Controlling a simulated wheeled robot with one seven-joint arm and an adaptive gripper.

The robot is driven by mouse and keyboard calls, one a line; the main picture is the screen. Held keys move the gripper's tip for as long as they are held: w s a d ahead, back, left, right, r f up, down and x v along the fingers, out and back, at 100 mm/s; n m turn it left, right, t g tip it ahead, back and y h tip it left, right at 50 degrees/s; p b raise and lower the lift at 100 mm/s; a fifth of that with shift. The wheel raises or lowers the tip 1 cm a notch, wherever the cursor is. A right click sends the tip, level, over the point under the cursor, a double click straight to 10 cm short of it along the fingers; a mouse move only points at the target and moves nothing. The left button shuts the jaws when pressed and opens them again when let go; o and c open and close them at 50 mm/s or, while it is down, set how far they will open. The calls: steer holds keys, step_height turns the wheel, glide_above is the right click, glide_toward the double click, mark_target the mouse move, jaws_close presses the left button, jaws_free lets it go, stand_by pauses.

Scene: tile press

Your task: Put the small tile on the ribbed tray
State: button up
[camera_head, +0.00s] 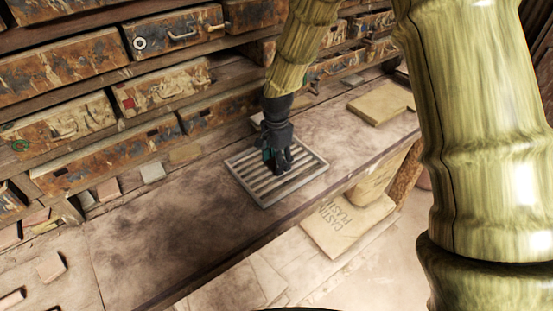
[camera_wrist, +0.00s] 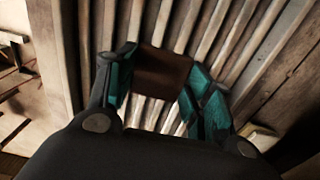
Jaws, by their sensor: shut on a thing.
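The ribbed tray (camera_head: 252,183) is a light metal frame with parallel slats, lying on the workbench. My gripper (camera_head: 276,160) is over the middle of the tray in the head view. In the wrist view my gripper (camera_wrist: 158,95) is shut on a small dark brown tile (camera_wrist: 163,72), held between its teal finger pads. The slats of the tray (camera_wrist: 210,25) show close behind and around the tile. I cannot tell whether the tile touches the slats. In the head view the tile is hidden by the gripper.
Several stained drawers (camera_head: 160,88) line the shelf behind the bench. A pale flat slab (camera_head: 380,103) lies to the right of the tray. A small light tile (camera_head: 152,172) lies to the left. The bench (camera_head: 160,235) in front-left is clear. A bag (camera_head: 345,222) lies below the bench edge.

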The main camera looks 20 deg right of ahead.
steer(key=o, duration=1.1)
steer(key=shift+f, duration=0.1)
steer(key=shift+c, duration=0.2)
step_height(320, 180, up, 12)
steer(key=b, duration=0.2)
steer(key=shift+r+b, duration=0.2)
steer(key=shift+b, duration=0.1)
